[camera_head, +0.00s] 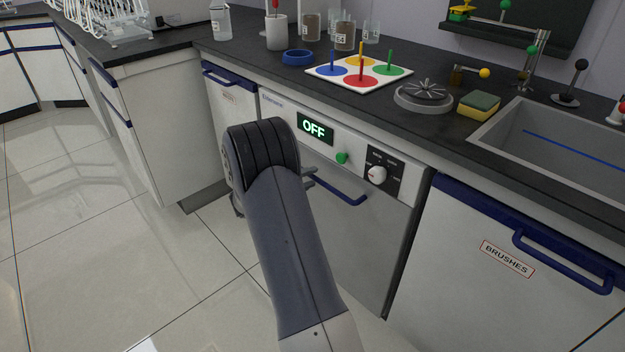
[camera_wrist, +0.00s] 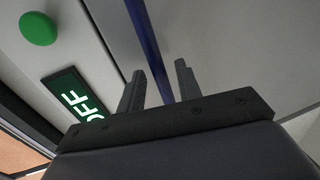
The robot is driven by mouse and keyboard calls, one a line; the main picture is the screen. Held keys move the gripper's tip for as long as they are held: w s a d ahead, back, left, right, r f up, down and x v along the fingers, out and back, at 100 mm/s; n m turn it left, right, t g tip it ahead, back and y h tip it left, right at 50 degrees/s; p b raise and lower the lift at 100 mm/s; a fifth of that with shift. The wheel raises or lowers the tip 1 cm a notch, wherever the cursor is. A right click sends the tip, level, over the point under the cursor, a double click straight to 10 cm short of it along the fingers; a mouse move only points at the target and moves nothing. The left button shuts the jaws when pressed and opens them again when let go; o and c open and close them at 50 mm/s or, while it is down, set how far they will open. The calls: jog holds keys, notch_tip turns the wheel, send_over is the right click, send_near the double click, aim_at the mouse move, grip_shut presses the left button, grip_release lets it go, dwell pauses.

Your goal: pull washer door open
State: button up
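The washer (camera_head: 330,145) is built in under the dark counter, with a lit OFF display (camera_head: 314,127), a green button (camera_head: 342,158) and a dial. Its grey door (camera_head: 372,245) looks shut. The blue bar handle (camera_head: 348,196) runs across the door top; its left part is hidden behind my arm. My gripper (camera_head: 310,177) is at the handle's left part, mostly hidden by my wrist. In the wrist view, my gripper (camera_wrist: 159,67) is open, and the blue handle (camera_wrist: 150,45) passes between its two fingers with gaps on both sides. How deep the fingers reach is unclear.
A BRUSHES cabinet (camera_head: 510,270) with a blue handle stands right of the washer. A drawer cabinet (camera_head: 150,125) stands to the left. The counter above holds a coloured peg board (camera_head: 355,72), beakers, a sponge (camera_head: 478,104) and a sink (camera_head: 560,150). The tiled floor at left is clear.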

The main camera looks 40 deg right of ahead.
jog(key=shift+x, duration=0.95)
grip_shut()
